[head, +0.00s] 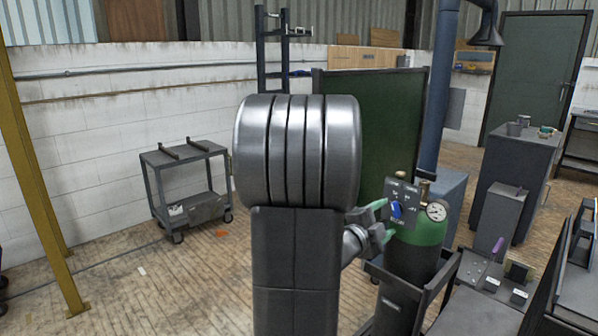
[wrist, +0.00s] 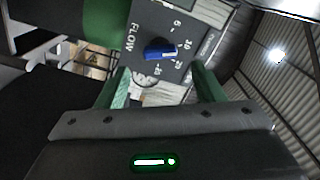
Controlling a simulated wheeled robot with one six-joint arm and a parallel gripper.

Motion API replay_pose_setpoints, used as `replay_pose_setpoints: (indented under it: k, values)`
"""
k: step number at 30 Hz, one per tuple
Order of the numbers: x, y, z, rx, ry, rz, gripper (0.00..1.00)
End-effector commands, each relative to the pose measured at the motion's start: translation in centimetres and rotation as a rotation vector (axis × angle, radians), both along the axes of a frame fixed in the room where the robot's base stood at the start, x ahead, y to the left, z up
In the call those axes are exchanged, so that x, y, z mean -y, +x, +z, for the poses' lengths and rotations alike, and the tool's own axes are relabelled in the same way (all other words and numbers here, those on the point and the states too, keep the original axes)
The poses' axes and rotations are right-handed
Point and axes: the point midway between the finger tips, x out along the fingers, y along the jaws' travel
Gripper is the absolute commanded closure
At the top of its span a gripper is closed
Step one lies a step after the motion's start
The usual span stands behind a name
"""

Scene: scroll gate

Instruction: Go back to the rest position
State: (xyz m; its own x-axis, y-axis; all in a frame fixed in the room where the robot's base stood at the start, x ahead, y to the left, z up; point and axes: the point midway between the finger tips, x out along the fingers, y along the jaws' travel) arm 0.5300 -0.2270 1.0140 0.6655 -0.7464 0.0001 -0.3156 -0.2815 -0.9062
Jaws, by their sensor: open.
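My gripper (head: 384,220) is open beside a grey flow panel (head: 407,195) on a green gas cylinder (head: 418,250). A blue knob (head: 396,210) sits on the panel, just in front of the fingertips. In the wrist view, the two green fingers of my gripper (wrist: 163,82) stand wide apart. The blue knob (wrist: 160,50) shows beyond and between them, on the panel marked FLOW (wrist: 165,20). The fingers look clear of the knob. My arm hides part of the middle of the head view.
A round gauge (head: 437,211) is at the panel's right. A dark cart frame (head: 440,280) surrounds the cylinder. A dark green screen (head: 385,125) stands behind. A grey trolley (head: 185,185) is at the left. Grey cabinets (head: 520,165) stand at the right. The wooden floor at left is open.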

Motion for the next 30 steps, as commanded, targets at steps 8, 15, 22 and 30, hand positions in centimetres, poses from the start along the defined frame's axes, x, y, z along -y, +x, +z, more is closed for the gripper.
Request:
replay_pose_setpoints:
  k: [8,15,22,30]
  values:
    - [4.2,3.6,0.0,-0.001,0.0,-0.004,0.38]
    - [6.2,5.5,0.0,-0.001,0.001,0.0,0.38]
    - [6.4,5.7,0.0,0.008,0.007,0.0,0.38]
    - [6.3,5.6,0.0,0.007,0.007,0.001,0.38]
